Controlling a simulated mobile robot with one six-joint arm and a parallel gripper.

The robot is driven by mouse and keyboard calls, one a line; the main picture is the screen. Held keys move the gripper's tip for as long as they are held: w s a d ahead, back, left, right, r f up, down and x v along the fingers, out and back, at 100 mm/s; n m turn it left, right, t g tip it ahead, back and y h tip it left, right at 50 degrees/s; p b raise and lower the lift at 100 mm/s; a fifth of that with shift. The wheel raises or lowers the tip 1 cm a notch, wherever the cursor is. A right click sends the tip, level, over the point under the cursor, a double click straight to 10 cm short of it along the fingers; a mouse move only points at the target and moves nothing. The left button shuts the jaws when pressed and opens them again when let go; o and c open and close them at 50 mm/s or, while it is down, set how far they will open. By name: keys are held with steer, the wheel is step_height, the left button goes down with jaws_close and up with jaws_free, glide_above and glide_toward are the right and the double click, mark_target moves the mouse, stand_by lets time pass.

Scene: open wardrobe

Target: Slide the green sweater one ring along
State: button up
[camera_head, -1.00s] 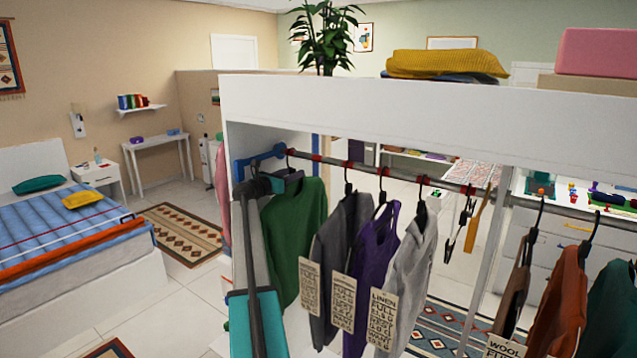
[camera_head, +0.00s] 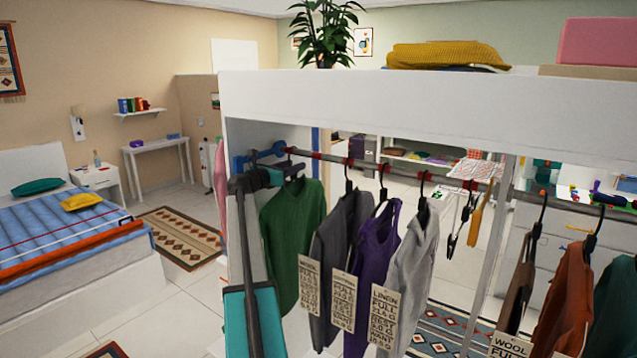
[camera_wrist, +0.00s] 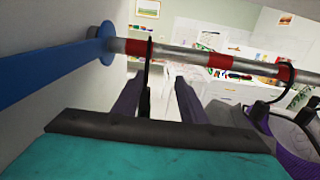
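The green sweater (camera_head: 296,235) hangs from the rod at its far left end in the head view, the first garment beside the blue rod bracket (camera_head: 258,157). In the wrist view its dark hook (camera_wrist: 148,70) hangs over the rod at a red ring (camera_wrist: 136,47) near the bracket. My gripper (camera_wrist: 158,78) is open just below the rod. The hook shows between its two purple fingers, closer to the left one; whether they touch is unclear. In the head view my arm comes up at the left, and the fingertips are hard to make out beside the hanger.
The rod (camera_head: 400,173) carries several red rings. A grey garment (camera_head: 338,262), a purple top (camera_head: 374,262) and a light grey garment (camera_head: 412,268) hang right of the sweater. In the wrist view, bare rod shows between the sweater's hook and another hook (camera_wrist: 289,78). A white side panel stands left.

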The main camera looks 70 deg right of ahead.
steer(key=s+a+r+b, duration=0.1)
steer(key=s+a+b, duration=0.1)
steer(key=s+a, duration=0.3)
steer(key=shift+a+b, duration=0.4)
steer(key=shift+a, duration=1.9)
steer(key=shift+w, duration=0.1)
